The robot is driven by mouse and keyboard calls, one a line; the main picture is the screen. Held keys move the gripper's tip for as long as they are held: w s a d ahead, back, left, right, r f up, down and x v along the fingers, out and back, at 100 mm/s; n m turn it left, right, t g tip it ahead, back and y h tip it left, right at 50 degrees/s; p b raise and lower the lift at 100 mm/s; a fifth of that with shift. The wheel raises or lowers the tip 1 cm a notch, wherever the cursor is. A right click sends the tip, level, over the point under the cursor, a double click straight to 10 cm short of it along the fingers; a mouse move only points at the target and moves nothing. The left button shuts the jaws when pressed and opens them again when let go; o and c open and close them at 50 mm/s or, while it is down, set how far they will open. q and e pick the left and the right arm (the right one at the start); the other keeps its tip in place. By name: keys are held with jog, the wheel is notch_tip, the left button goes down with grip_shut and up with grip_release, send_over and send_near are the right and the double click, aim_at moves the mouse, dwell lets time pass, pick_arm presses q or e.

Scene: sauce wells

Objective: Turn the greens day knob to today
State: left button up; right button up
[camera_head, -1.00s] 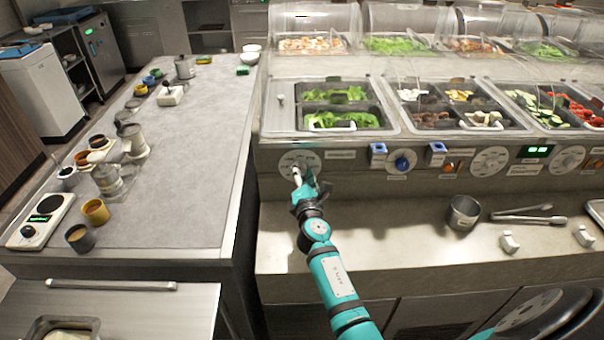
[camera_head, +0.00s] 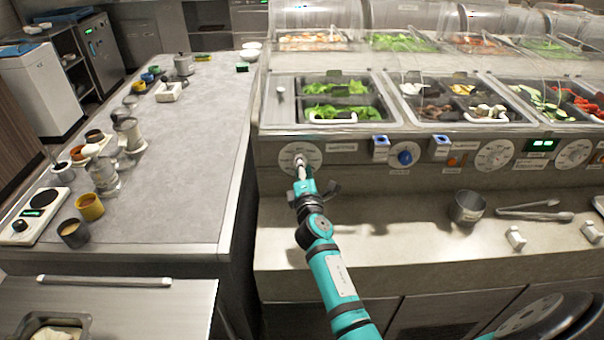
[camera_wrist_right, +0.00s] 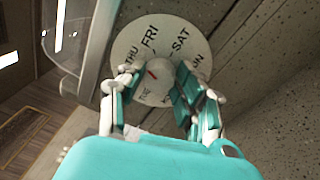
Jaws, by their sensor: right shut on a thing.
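The greens day knob sits on a white day dial (camera_head: 301,158) at the left end of the counter's front panel, below the greens bins. In the right wrist view the dial (camera_wrist_right: 126,43) shows THU, FRI and SAT, with other labels partly covered. A red mark shows on the pale hub of the knob (camera_wrist_right: 157,76), on its left side; I cannot tell exactly which day it points to. My right gripper (camera_head: 302,170) is at the dial, its fingers (camera_wrist_right: 150,95) on both sides of the knob and shut on it. My left gripper is out of view.
Greens bins (camera_head: 336,88) lie above the dial behind a clear guard. A blue knob (camera_head: 404,154) and more dials (camera_head: 494,155) line the panel to the right. A metal cup (camera_head: 467,207) and tongs (camera_head: 535,213) lie on the ledge, which is clear near my arm.

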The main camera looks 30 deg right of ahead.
jog(key=m+b, duration=0.3)
jog(key=m, duration=0.2)
jog(key=shift+f, duration=0.2)
jog(key=shift+b, duration=0.3)
